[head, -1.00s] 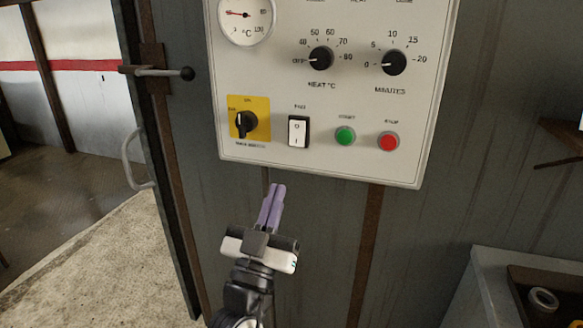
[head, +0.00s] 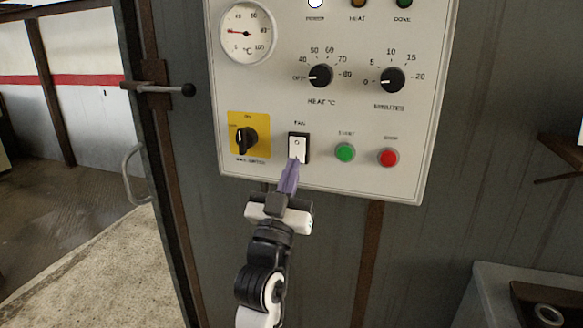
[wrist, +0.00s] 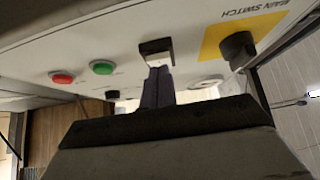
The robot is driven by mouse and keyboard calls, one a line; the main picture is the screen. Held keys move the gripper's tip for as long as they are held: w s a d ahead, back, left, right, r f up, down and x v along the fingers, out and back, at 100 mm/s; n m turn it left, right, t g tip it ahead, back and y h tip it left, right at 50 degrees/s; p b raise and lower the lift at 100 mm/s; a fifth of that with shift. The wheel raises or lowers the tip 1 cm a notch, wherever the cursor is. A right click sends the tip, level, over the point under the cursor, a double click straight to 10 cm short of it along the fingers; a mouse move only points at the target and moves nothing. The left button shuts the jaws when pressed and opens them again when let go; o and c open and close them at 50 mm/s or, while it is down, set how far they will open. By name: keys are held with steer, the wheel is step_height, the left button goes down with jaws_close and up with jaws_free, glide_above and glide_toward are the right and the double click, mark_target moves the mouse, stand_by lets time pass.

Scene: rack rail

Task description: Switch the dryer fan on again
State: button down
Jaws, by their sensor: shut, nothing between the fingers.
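The fan switch (head: 298,147) is a white rocker in a black frame, low on the white control panel (head: 350,115). The upper part, marked O, shows; the lower part is covered by my fingertips. My gripper (head: 291,172) has its purple fingers shut together, with nothing between them, and their tips reach the rocker's lower half. In the wrist view the fingers (wrist: 157,88) point at the rocker (wrist: 156,56) and overlap its edge. I cannot tell whether they press it or only sit just in front.
The black main switch (head: 246,140) on its yellow plate is just left of the rocker. The green button (head: 345,152) and red button (head: 388,157) are to its right. A white lamp (head: 315,3) is bright at the top. A door lever (head: 165,89) sticks out at left.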

steer(key=shift+f+b, duration=0.15)
steer(key=shift+b, duration=0.15)
steer(key=shift+w+d+t+b, duration=0.1)
steer(key=shift+w+t+b, duration=0.25)
steer(key=shift+b, duration=0.45)
